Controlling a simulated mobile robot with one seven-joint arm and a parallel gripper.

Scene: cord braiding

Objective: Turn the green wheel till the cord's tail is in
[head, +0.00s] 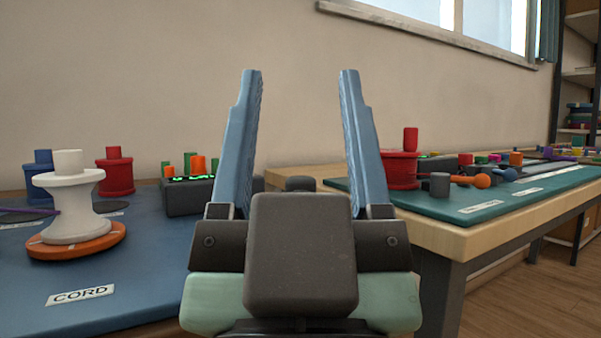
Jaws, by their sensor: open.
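My gripper (300,75) fills the middle of the head view, its two blue fingers upright and wide apart with nothing between them. I cannot make out a green wheel; it may be out of view or hidden behind my gripper. A strand of purple cord (22,220) shows at the left edge, running to a white spool (73,203). The spool stands upright on an orange disc (77,241), left of my gripper and apart from it. The cord's tail cannot be told.
A blue mat (130,285) with a CORD label lies left. Behind are a red spool (116,174) and a dark box (187,197) with green and orange pegs. The right table (465,245) holds a red spool (399,170) and small parts. Floor shows at far right.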

